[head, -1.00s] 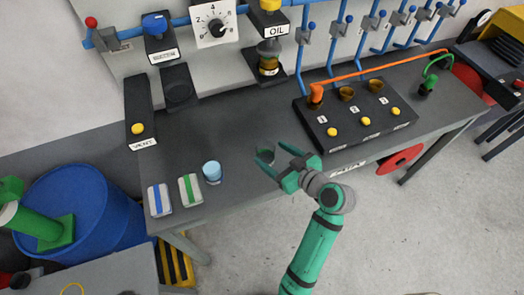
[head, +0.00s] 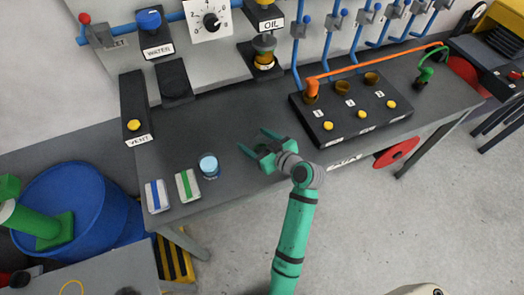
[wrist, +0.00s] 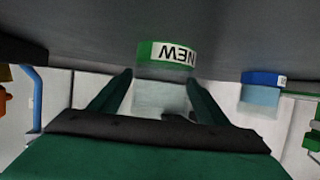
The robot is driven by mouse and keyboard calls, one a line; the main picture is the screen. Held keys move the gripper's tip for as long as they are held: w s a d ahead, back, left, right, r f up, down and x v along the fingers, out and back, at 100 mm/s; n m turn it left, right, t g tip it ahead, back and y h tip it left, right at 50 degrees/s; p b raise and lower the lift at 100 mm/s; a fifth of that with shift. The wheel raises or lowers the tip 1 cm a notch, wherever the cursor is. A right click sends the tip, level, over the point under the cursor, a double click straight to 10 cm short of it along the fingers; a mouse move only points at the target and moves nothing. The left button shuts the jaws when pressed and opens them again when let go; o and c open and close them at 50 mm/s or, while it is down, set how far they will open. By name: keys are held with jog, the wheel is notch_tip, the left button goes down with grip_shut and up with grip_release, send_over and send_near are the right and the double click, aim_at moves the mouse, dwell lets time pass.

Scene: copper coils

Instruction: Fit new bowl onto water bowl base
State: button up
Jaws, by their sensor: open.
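My gripper (head: 256,141) is open just above the bench, fingers pointing to the back left. In the wrist view, which looks upside down, a clear bowl with a green band marked NEW (wrist: 160,97) shows between the fingers. I cannot tell if the fingers touch it, and it is hard to make out in the head view. A light-blue bowl (head: 209,166) stands on the bench left of my gripper. A blue-banded bowl in the wrist view (wrist: 260,95) seems to be the same one. The dark water bowl base (head: 173,75) is on the back wall, below the blue WATER knob, with no bowl seen on it.
White packets with a blue stripe (head: 157,196) and a green stripe (head: 187,185) lie at the bench's front left. The vent block (head: 134,105) stands behind them. A black button panel (head: 350,112) is to the right. The bench between is mostly clear.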

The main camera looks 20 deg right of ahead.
jog(key=shift+c, duration=0.2)
jog(key=c, duration=1.2)
jog(key=shift+r, duration=0.1)
jog(key=shift+c, duration=0.2)
